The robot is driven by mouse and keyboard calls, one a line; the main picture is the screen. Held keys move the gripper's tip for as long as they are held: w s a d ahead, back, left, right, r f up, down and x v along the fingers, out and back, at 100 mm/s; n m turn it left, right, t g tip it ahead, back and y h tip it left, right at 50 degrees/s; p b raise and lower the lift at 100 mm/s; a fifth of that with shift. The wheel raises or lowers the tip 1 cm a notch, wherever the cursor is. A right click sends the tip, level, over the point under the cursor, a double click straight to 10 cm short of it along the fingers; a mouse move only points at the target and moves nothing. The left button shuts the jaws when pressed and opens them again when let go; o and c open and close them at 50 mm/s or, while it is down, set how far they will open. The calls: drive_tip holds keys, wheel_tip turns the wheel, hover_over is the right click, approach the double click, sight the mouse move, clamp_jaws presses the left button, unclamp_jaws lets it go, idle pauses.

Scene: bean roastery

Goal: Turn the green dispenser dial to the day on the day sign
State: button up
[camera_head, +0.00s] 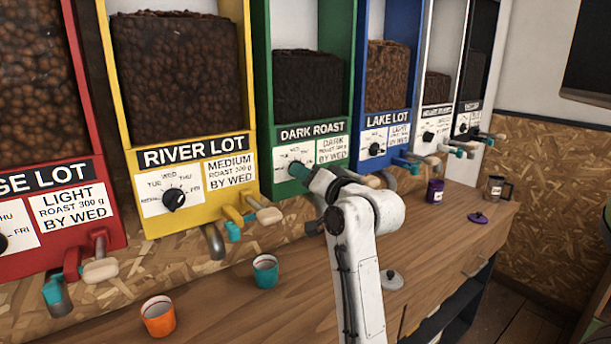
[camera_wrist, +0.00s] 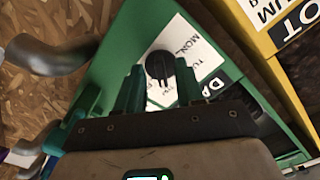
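The green dispenser (camera_head: 297,100) is labelled DARK ROAST and holds dark beans. In the wrist view the black dial (camera_wrist: 160,65) shows between the two teal fingers of my gripper (camera_wrist: 158,76). The fingers are spread, one on each side of the dial, with a gap on both sides. MON is readable on the plate; I cannot tell where the pointer stands.
The yellow RIVER LOT dispenser (camera_head: 245,100) and blue LAKE LOT dispenser (camera_head: 391,119) flank the green one; their spouts stick out. An orange cup (camera_head: 158,317), a teal cup (camera_head: 265,272), a purple canister (camera_head: 435,190) and lids stand on the wooden counter (camera_head: 225,310) below.

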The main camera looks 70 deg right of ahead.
clamp_jaws()
idle(0.4)
drive_tip(key=shift+n, duration=0.3)
drive_tip(key=shift+d+n, duration=0.15)
drive_tip(key=shift+n, duration=3.45)
unclamp_jaws()
